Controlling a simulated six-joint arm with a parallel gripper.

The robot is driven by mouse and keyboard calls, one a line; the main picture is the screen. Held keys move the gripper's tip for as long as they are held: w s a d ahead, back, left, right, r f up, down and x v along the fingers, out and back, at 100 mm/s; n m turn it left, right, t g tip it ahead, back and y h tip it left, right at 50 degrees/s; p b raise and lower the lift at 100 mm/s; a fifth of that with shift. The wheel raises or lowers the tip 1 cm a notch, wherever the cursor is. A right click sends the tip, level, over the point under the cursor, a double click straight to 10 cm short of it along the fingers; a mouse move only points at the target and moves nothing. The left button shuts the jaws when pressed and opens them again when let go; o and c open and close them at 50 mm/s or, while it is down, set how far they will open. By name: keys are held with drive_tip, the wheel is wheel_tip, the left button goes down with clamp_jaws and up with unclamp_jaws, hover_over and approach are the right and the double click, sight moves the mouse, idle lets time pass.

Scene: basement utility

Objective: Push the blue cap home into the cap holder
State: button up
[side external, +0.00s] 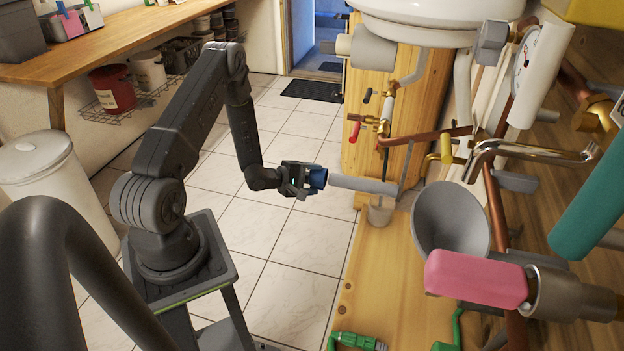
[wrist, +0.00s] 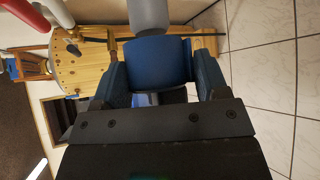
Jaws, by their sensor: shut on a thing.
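The blue cap (side external: 318,178) is between the fingers of my gripper (side external: 304,180), and my gripper is shut on it. In the wrist view the cap (wrist: 158,62) fills the space between the two fingers of my gripper (wrist: 157,75). A grey horizontal cylinder (side external: 362,185), apparently the cap holder, is in line with the cap and reaches toward the wooden panel. Its near end is at the cap's front face, and I cannot tell how far the cap is on it. The grey cylinder also shows ahead of the cap in the wrist view (wrist: 149,14).
A small grey cup (side external: 380,212) is just below the cylinder. A grey funnel (side external: 450,222), copper pipes and a pink-handled fitting (side external: 476,278) crowd the right side. A red-handled valve (side external: 355,132) is above the cylinder. The tiled floor (side external: 290,240) under my gripper is clear.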

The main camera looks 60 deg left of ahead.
sight(321, 181)
drive_tip(key=shift+w+d, duration=0.55)
drive_tip(key=shift+w, duration=0.05)
drive_tip(key=shift+w+d, duration=0.5)
drive_tip(key=shift+w+d, duration=0.25)
drive_tip(key=shift+w+d, duration=0.25)
drive_tip(key=shift+w+d, duration=0.1)
drive_tip(key=o, duration=1)
